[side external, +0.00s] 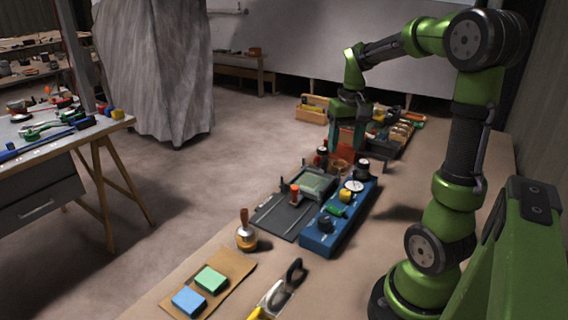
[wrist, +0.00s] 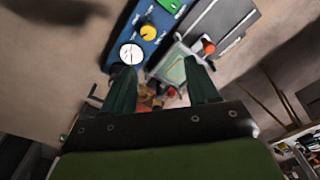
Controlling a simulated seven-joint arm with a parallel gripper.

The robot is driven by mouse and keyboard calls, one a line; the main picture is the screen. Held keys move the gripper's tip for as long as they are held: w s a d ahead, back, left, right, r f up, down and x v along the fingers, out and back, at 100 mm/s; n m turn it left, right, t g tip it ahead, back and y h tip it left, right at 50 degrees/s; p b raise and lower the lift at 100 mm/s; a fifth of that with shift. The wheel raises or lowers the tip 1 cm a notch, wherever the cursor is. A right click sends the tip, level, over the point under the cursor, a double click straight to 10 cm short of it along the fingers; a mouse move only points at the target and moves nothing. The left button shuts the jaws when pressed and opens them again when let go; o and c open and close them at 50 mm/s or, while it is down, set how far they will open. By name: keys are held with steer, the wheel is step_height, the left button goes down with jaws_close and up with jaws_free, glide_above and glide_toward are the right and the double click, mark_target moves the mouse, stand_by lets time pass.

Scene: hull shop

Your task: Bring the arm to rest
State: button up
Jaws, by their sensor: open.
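My gripper (side external: 345,145) hangs pointing down over the bench, above the far end of the blue control box. In the wrist view my gripper (wrist: 160,78) shows two dark green fingers standing apart, with nothing held between them. My arm is bent, reaching from its base at the right front over to the middle of the bench. The blue box (side external: 322,236) carries a white dial (side external: 354,186), a yellow knob (side external: 345,196) and a green switch (side external: 337,211). How high the fingertips are above the things beneath is hard to tell.
A dark plate fixture (side external: 270,218) lies beside the blue box. A brown board (side external: 233,268) with a blue block (side external: 188,301) and a green block (side external: 211,279) lies nearer. A wooden-handled tool (side external: 246,234) and a trowel (side external: 279,291) are close by. Filled trays (side external: 392,136) stand farther back.

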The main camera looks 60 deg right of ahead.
steer(key=s+a+r+n+t, duration=0.1)
steer(key=a+t, duration=0.1)
steer(key=a, duration=0.6)
steer(key=a+r+n+t+y, duration=0.1)
steer(key=a+n+t, duration=0.1)
steer(key=a, duration=0.6)
steer(key=s+a+r+n+t+y, duration=0.1)
steer(key=a+t, duration=0.1)
steer(key=a, duration=0.7)
steer(key=shift+s+r, duration=0.3)
steer(key=shift+s, duration=0.05)
